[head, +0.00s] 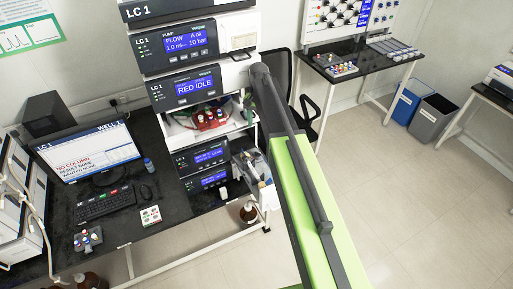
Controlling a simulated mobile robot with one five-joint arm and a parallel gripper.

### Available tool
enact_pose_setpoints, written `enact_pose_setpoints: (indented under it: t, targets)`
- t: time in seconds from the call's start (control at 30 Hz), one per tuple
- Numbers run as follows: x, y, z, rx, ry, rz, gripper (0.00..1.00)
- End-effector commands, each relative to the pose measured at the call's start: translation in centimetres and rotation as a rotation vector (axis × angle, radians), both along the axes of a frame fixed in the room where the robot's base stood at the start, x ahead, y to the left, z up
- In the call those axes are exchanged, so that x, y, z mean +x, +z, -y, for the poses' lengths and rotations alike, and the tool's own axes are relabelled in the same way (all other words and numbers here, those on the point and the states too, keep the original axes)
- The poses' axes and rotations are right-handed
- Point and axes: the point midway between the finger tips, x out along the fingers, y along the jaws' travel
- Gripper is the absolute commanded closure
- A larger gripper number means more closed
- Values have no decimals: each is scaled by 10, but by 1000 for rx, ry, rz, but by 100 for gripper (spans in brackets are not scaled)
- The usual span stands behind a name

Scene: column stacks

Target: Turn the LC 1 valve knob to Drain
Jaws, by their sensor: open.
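The LC 1 stack stands left of centre in the head view, with a pump module (187,40) reading FLOW and a module (187,88) reading RED IDLE below it. I cannot make out the valve knob or its setting; my dark arm link covers part of the stack's right edge. My gripper (251,172) seems to be the grey jawed shape at the right side of the lower modules, partly behind my green arm link. It is open and I see nothing held in it.
A monitor (88,153) reading NO COLUMN and a keyboard (104,203) are on the black bench at left. An open bay (205,119) holds red-capped parts. Brown bottles stand under the bench. A chair (310,105) is behind my arm. Two bins (434,115) stand at right; the floor between is clear.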

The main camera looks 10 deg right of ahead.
Motion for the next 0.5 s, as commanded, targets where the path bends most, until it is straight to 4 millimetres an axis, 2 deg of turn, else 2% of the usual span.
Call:
enact_pose_setpoints:
  t: [0.17,0.27,0.5]
  targets:
    - [0,-15,0,0,2,0,47]
    - [0,-31,-1,0,2,0,47]
    - [0,-81,-1,0,3,0,47]
